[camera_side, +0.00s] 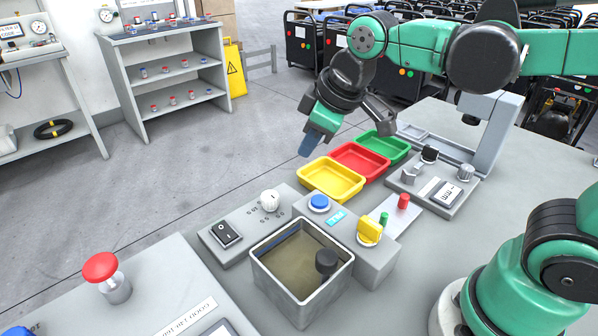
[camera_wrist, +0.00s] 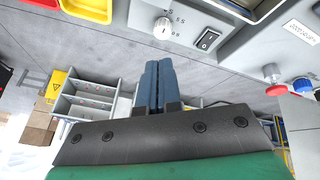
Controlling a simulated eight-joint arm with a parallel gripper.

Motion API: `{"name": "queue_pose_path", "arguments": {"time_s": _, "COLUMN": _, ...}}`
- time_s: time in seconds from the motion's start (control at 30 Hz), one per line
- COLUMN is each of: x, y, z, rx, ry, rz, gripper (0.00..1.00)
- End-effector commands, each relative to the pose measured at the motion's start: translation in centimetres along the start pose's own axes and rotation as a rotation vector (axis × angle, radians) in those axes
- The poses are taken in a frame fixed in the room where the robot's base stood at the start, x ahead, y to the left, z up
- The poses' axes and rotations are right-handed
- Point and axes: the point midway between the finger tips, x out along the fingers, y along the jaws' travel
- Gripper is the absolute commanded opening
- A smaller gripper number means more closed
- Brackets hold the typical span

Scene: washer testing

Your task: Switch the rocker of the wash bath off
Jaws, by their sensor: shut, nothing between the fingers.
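The wash bath (camera_side: 272,285) is an open grey box holding murky brownish liquid and a dark round part. A control panel beside it carries a black rocker (camera_side: 226,234) and a white knob (camera_side: 270,200). Which side of the rocker is pressed in is too small to tell. In the wrist view the rocker (camera_wrist: 207,40) is at the upper right, with the knob (camera_wrist: 163,29) to its left. My gripper (camera_side: 308,146) is shut and empty, its blue fingers together, in the air above and behind the panel, apart from the rocker. The fingers (camera_wrist: 152,68) point up mid-picture in the wrist view.
Yellow (camera_side: 331,194), red (camera_side: 359,173) and green (camera_side: 383,158) trays lie behind the bath. A unit with a blue button (camera_side: 319,203) and yellow knob (camera_side: 370,231) adjoins the bath. A red mushroom button (camera_side: 101,267) stands front left. The space above the rocker is clear.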

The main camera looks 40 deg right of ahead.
Motion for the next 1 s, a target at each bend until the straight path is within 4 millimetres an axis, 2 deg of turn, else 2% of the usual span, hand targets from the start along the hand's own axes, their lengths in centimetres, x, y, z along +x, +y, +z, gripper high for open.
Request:
{"name": "queue_pose_path", "arguments": {"time_s": 0.03, "x": 0.1, "y": -0.4, "z": -1.5, "rx": -0.098, "ry": -0.022, "rz": -0.02, "gripper": 0.0}}
{"name": "queue_pose_path", "arguments": {"time_s": 0.2, "x": 0.8, "y": -2.1, "z": -5.7, "rx": -0.449, "ry": -0.1, "rz": -0.097, "gripper": 0.0}}
{"name": "queue_pose_path", "arguments": {"time_s": 0.4, "x": 2.2, "y": -4.8, "z": -9.2, "rx": -0.802, "ry": -0.163, "rz": -0.184, "gripper": 0.0}}
{"name": "queue_pose_path", "arguments": {"time_s": 0.63, "x": 3.3, "y": -6.6, "z": -10.9, "rx": -1.013, "ry": -0.196, "rz": -0.243, "gripper": 0.0}}
{"name": "queue_pose_path", "arguments": {"time_s": 1.0, "x": 3.5, "y": -6.8, "z": -11.1, "rx": -1.041, "ry": -0.2, "rz": -0.252, "gripper": 0.0}}
